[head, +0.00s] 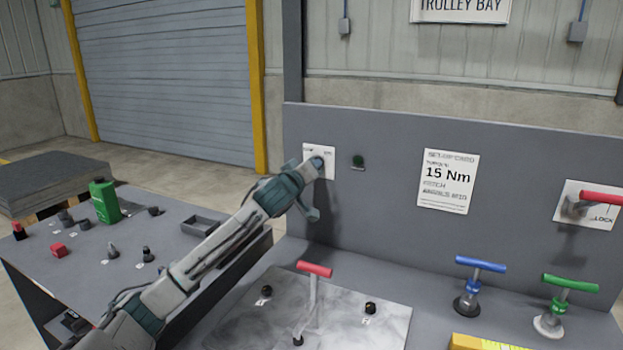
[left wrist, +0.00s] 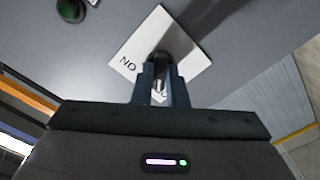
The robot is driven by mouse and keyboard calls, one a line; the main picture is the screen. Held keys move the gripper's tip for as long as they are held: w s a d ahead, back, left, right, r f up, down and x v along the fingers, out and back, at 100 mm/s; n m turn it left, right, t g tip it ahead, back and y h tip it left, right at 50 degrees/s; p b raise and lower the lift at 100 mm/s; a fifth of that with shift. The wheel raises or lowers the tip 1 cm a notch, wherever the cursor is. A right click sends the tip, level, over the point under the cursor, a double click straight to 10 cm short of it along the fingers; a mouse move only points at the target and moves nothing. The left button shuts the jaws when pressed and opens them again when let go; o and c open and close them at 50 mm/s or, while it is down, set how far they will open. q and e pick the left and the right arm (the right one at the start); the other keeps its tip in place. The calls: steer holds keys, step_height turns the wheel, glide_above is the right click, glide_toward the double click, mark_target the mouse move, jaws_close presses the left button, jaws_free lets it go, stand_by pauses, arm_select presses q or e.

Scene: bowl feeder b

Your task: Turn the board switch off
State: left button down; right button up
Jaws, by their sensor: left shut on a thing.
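The board switch sits on a white label plate (head: 329,171) at the left of the upright grey board (head: 390,135). In the left wrist view the plate (left wrist: 190,52) shows the letters "NO" and part of another word, and the dark switch knob (left wrist: 160,57) is between my fingers. My left gripper (head: 316,163) is shut on the knob, at the plate; it also shows in the left wrist view (left wrist: 161,80). The fingers hide much of the knob, so its exact setting is hard to tell. My right gripper is not in view.
A dark green round lamp (head: 358,162) is on the board just right of the plate. A "15 Nm" card (head: 447,181) hangs further right. Red, blue (head: 480,264) and green (head: 570,283) T-handles stand below. A side table (head: 180,262) at left holds small parts.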

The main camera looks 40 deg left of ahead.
arm_select(q)
steer(key=shift+f+n+b, duration=0.1)
steer(key=shift+n+b, duration=0.3)
steer(key=shift+n, duration=0.1)
stand_by(0.3)
